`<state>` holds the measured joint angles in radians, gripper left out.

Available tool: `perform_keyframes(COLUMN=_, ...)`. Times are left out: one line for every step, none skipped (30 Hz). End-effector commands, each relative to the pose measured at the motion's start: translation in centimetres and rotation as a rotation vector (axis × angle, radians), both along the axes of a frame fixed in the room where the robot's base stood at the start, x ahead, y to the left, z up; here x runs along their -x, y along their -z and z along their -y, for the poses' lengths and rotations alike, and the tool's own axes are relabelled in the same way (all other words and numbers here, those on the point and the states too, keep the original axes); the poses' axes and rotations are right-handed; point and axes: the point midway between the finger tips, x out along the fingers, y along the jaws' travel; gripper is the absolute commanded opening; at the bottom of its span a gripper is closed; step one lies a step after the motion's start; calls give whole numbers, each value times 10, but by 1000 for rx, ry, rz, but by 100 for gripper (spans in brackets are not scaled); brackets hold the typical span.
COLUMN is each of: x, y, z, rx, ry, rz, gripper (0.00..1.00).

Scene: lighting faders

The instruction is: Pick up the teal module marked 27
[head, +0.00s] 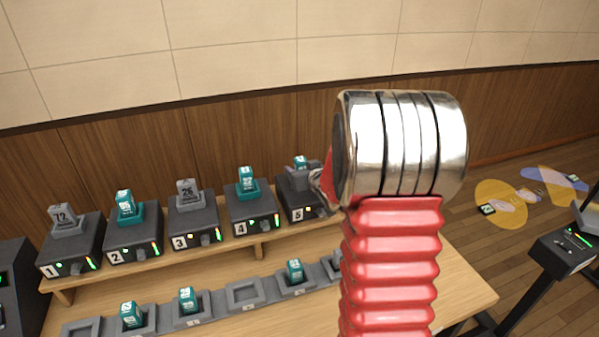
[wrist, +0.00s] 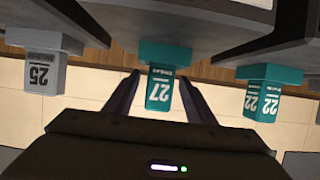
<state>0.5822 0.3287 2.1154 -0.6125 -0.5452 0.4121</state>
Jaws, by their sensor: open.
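The teal module marked 27 (wrist: 159,90) shows upside down in the middle of the wrist view, in a teal holder on a dark console. My gripper (wrist: 160,78) is open, with one dark finger on each side of the module and a visible gap to each. In the head view a teal module top (head: 300,162) shows at console 5, partly behind my gripper (head: 302,179); its number is not readable there.
In the wrist view a grey module 25 (wrist: 40,75) and a teal module 22 (wrist: 254,104) stand on either side. Consoles 1 to 4 line the shelf left of my arm. A lower row of holders (head: 243,294) bears several teal modules.

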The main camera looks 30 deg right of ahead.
Motion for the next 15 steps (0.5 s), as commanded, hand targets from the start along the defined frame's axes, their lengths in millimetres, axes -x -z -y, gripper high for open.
perform_keyframes(x=-3, y=1, z=1, rx=0, ry=0, rz=0, gripper=50)
perform_keyframes(x=-5, y=2, z=1, rx=0, ry=0, rz=0, gripper=50)
perform_keyframes(x=-6, y=3, z=1, rx=1, ry=0, rz=0, gripper=50)
perform_keyframes(x=-6, y=3, z=2, rx=1, ry=0, rz=0, gripper=50)
perform_keyframes(x=-6, y=3, z=2, rx=1, ry=0, rz=0, gripper=50)
perform_keyframes(x=-6, y=3, z=2, rx=1, ry=0, rz=0, gripper=50)
perform_keyframes(x=-6, y=3, z=2, rx=1, ry=0, rz=0, gripper=50)
perform_keyframes(x=-6, y=3, z=2, rx=1, ry=0, rz=0, gripper=50)
perform_keyframes(x=-6, y=3, z=2, rx=1, ry=0, rz=0, gripper=50)
perform_keyframes(x=-6, y=3, z=2, rx=1, ry=0, rz=0, gripper=50)
perform_keyframes(x=-6, y=3, z=2, rx=1, ry=0, rz=0, gripper=50)
perform_keyframes(x=-6, y=3, z=2, rx=1, ry=0, rz=0, gripper=50)
perform_keyframes(x=-6, y=3, z=2, rx=1, ry=0, rz=0, gripper=50)
perform_keyframes(x=-6, y=3, z=2, rx=1, ry=0, rz=0, gripper=50)
perform_keyframes(x=-6, y=3, z=2, rx=1, ry=0, rz=0, gripper=50)
